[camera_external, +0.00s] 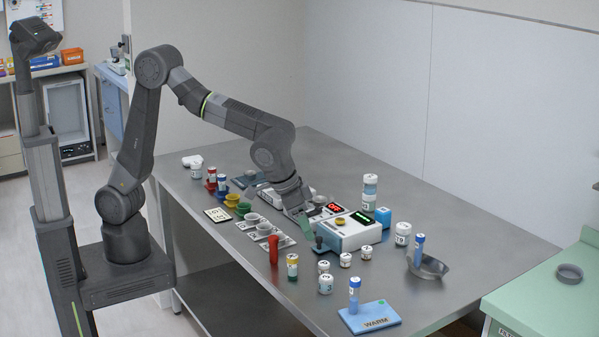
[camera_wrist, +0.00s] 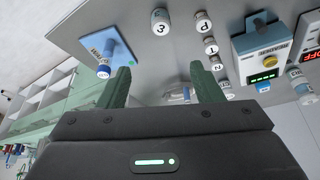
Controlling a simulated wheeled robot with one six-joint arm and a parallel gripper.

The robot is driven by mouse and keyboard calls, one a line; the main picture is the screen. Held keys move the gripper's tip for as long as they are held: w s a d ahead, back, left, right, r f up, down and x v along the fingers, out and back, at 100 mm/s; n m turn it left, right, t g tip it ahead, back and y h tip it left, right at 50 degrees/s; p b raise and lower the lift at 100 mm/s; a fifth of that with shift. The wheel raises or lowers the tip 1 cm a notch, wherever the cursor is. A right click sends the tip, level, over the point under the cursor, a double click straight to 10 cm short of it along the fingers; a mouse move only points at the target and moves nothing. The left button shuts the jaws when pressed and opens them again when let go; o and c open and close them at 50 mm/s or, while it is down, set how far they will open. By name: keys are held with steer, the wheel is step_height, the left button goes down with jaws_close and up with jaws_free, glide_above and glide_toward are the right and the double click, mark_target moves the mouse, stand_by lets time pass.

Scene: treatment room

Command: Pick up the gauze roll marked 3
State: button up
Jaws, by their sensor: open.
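The gauze roll marked 3 (camera_wrist: 160,22) is a short white roll whose end shows the 3 at the top middle of the wrist view. In the external view, the white roll (camera_external: 325,284) left of the warm pad appears to be the same one, upright on the table. My gripper (camera_wrist: 163,82) is open with nothing between its two dark green fingers. In the external view my gripper (camera_external: 303,228) hangs over the table, behind the roll and apart from it.
Smaller white rolls lettered P (camera_wrist: 203,27) and T (camera_wrist: 210,45) stand near it. A blue WARM pad (camera_external: 385,318) holds a blue-capped tube (camera_external: 354,294). Bare table lies at front right.

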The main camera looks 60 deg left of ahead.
glide_toward(324, 277)
steer(key=x, duration=0.3)
steer(key=s+p+x, duration=0.1)
steer(key=x, duration=0.1)
steer(key=shift+w+d+f, duration=0.1)
steer(key=shift+d+f, duration=0.15)
steer(key=shift+f, duration=0.2)
steer(key=x, duration=0.2)
steer(key=w+p+x, duration=0.1)
steer(key=x, duration=0.1)
steer(key=shift+a, duration=0.1)
steer(key=shift+w+f, duration=0.15)
steer(key=shift+f, duration=0.25)
steer(key=c, duration=1.1)
